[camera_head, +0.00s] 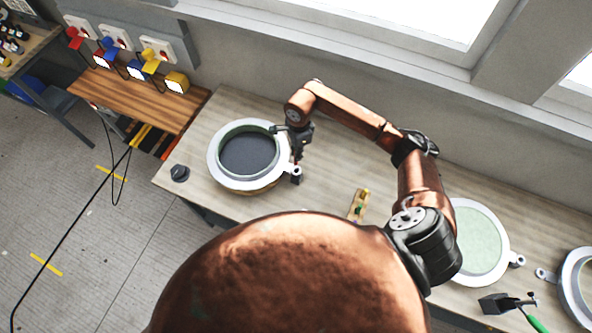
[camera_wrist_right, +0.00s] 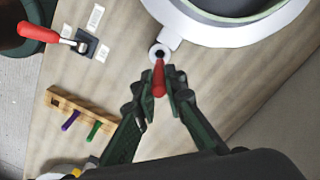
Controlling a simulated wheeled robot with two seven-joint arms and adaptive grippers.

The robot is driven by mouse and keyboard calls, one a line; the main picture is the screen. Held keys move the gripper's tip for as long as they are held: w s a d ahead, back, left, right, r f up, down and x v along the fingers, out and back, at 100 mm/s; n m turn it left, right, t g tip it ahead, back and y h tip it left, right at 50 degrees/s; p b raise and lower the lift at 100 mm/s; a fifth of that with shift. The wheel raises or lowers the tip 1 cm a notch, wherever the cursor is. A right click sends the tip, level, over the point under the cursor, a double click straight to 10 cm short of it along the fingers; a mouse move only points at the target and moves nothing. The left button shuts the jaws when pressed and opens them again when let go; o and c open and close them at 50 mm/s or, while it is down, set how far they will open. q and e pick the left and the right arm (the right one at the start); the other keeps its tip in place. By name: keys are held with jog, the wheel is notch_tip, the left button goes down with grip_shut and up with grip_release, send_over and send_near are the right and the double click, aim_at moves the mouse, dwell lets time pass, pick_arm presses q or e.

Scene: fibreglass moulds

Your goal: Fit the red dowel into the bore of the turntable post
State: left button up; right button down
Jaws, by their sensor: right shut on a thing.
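My right gripper (camera_wrist_right: 160,88) is shut on the red dowel (camera_wrist_right: 158,76), which stands out from between the fingertips in the right wrist view. The dowel's far end points at the pale lug with a dark bore (camera_wrist_right: 159,53) on the rim of the round mould. The end looks close to the bore, but I cannot tell whether it has entered. In the head view the same white-rimmed mould (camera_head: 216,165) sits on the bench, its lug (camera_head: 296,171) at the right. My right gripper (camera_head: 297,160) is beside it there; the dowel is not distinguishable. My left gripper is not in view.
A wooden rack (camera_head: 358,205) with coloured pegs lies on the bench; it also shows in the right wrist view (camera_wrist_right: 70,110). Other moulds (camera_head: 480,245) stand to the right. A black puck (camera_head: 180,173) sits near the left edge.

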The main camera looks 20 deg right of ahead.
jog(key=shift+f, duration=0.2)
notch_tip(320, 180, down, 5)
jog(key=shift+s+b, duration=0.15)
jog(key=shift+b, duration=1.1)
notch_tip(320, 180, down, 4)
jog(key=shift+f+b, duration=0.2)
jog(key=shift+b, duration=0.9)
jog(key=shift+f, duration=0.2)
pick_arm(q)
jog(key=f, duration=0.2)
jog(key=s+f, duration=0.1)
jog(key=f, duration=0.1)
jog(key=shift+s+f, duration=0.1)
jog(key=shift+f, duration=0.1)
pick_arm(e)
jog(key=shift+r, duration=0.1)
